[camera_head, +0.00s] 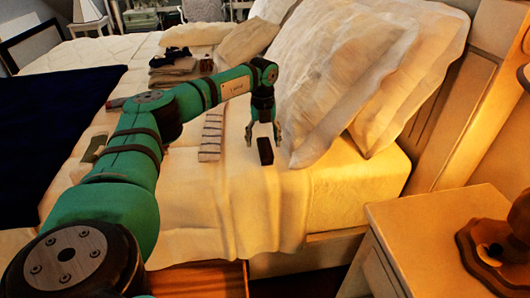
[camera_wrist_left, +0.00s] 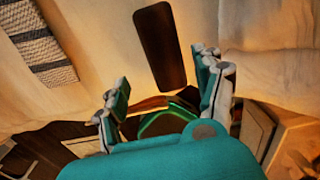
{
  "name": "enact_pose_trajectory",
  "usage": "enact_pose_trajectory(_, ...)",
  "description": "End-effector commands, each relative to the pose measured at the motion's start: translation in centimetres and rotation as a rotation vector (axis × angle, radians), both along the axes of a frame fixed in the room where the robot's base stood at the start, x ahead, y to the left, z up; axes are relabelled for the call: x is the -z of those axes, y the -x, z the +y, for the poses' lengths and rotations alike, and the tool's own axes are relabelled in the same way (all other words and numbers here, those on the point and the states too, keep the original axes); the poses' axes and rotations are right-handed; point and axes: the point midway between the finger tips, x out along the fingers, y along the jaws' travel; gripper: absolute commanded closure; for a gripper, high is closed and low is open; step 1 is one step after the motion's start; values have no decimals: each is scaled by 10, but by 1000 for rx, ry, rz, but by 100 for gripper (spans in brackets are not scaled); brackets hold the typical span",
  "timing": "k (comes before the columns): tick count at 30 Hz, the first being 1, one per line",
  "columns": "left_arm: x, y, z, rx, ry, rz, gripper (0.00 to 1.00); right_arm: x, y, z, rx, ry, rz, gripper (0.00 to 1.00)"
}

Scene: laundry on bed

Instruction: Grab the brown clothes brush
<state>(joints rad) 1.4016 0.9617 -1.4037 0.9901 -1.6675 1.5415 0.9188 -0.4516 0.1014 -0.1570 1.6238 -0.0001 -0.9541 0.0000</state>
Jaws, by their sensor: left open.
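The brown clothes brush (camera_head: 265,151) is a small dark block lying on the pale bed sheet near the front edge of the bed. In the left wrist view the brush (camera_wrist_left: 159,45) is a long dark shape with rounded corners, beyond and between the fingertips. My left gripper (camera_head: 263,132) points down at the brush with its fingers apart, one toward each side of it. In the wrist view the left gripper (camera_wrist_left: 160,80) is open and empty, and contact with the brush cannot be told. My right gripper does not show.
A striped folded cloth (camera_head: 211,135) lies left of the brush. Large pillows (camera_head: 340,75) rise close on the right, against the wooden headboard (camera_head: 439,110). A wooden nightstand (camera_head: 420,225) stands at the front right. Folded clothes (camera_head: 172,68) lie farther back.

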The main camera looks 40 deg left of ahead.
Motion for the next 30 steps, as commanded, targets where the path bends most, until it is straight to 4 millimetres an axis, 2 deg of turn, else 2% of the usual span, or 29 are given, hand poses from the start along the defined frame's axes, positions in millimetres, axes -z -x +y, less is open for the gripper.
enact_pose_trajectory(12,50,-4,-8,0,1,1,31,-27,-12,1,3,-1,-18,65)
enact_pose_trajectory(20,53,-4,-8,1,1,-1,31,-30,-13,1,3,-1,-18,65)
enact_pose_trajectory(23,53,-4,-8,1,1,-1,41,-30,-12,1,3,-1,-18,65)
enact_pose_trajectory(30,52,-4,-8,1,1,-1,73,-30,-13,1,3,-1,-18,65)
